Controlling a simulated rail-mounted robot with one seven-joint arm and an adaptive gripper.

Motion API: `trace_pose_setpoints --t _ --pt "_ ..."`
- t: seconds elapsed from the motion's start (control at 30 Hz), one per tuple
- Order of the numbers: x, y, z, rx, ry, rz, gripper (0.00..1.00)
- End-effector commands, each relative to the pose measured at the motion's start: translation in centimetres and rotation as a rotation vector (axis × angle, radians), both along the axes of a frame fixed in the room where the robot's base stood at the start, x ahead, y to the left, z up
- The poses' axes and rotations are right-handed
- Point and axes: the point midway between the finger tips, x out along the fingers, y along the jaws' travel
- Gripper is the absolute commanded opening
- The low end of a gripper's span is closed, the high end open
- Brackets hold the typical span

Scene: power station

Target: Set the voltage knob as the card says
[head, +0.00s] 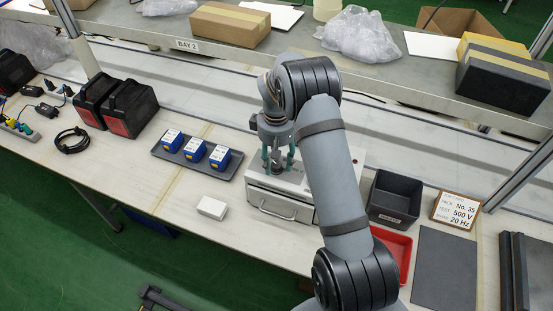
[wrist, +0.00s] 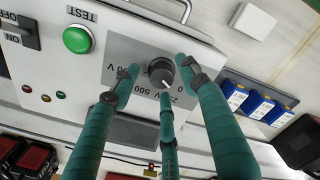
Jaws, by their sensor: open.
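The grey tester box (head: 262,203) stands mid-table under my gripper (head: 278,160). In the wrist view, the black voltage knob (wrist: 161,72) sits on the grey panel, its white mark pointing to the lower right of the picture. Labels around it include 0, 500 and V; a label starting with 2 is partly hidden by a finger. My gripper (wrist: 163,80) is open, its teal fingers spread around the knob; I cannot tell whether they touch it.
The panel also has a green TEST button (wrist: 78,40) and an OFF/ON switch (wrist: 20,32). A tray (head: 176,162) with blue units lies left of the box, a white block (head: 212,207) in front. A dark bin (head: 395,198) and red tray (head: 397,248) are on the right.

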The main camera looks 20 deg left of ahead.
Motion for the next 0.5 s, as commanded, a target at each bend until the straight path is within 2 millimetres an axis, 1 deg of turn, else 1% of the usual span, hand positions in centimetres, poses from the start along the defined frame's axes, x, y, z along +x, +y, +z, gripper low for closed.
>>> trace_pose_setpoints --t 0.3,0.5 --pt "-0.03 0.08 -0.28 0.001 -0.001 0.001 0.44" --pt "-0.03 0.06 -0.26 0.001 -0.001 0.001 0.32"
